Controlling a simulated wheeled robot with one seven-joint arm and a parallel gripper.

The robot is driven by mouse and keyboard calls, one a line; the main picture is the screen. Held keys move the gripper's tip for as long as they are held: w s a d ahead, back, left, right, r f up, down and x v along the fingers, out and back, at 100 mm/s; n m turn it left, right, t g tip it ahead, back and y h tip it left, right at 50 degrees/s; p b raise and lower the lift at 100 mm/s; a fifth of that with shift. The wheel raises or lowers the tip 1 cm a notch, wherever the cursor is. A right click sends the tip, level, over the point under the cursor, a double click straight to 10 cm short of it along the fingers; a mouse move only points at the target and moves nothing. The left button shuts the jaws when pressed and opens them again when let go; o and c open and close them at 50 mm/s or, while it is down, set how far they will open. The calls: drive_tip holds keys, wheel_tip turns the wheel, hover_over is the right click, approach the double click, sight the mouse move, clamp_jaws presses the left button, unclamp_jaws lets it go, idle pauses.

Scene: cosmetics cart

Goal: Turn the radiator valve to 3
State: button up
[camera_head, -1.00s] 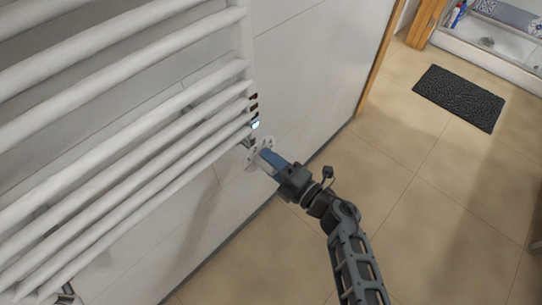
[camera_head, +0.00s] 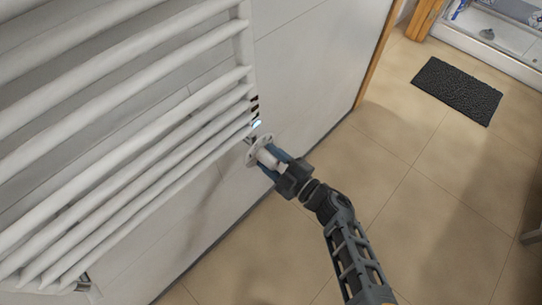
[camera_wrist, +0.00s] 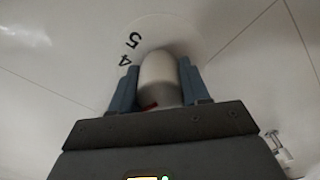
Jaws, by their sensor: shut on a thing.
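The radiator valve is a white rounded knob (camera_head: 271,160) in front of a round white dial (camera_head: 253,145), by the lower right end of the towel radiator. In the wrist view the knob (camera_wrist: 158,75) fills the space between my blue fingers, with a small red mark low on it. The dial (camera_wrist: 165,28) behind it shows the black numbers 4 and 5 at upper left, tilted. The other numbers are hidden or unreadable. My gripper (camera_head: 273,163) is shut on the knob, with one finger on each side; it also shows in the wrist view (camera_wrist: 158,80).
The white radiator bars (camera_head: 120,150) run close along the left of my gripper. The tiled floor (camera_head: 400,190) to the right is open, with a dark mat (camera_head: 457,90) farther back.

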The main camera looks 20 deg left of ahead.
sight(279, 164)
drive_tip(key=shift+w+d+m, duration=0.2)
drive_tip(key=shift+w+m, duration=0.05)
drive_tip(key=shift+m, duration=0.05)
drive_tip(key=o, duration=0.7)
drive_tip(key=shift+f, duration=0.1)
drive_tip(key=o, duration=0.4)
drive_tip(key=shift+s+a, duration=0.1)
drive_tip(key=shift+c, duration=0.2)
drive_tip(key=p+v, duration=0.2)
drive_tip(key=v, duration=0.4)
drive_tip(key=shift+s+d, duration=0.1)
drive_tip(key=shift+d, duration=0.15)
drive_tip(key=shift+s+d, duration=0.25)
drive_tip(key=shift+d, duration=0.35)
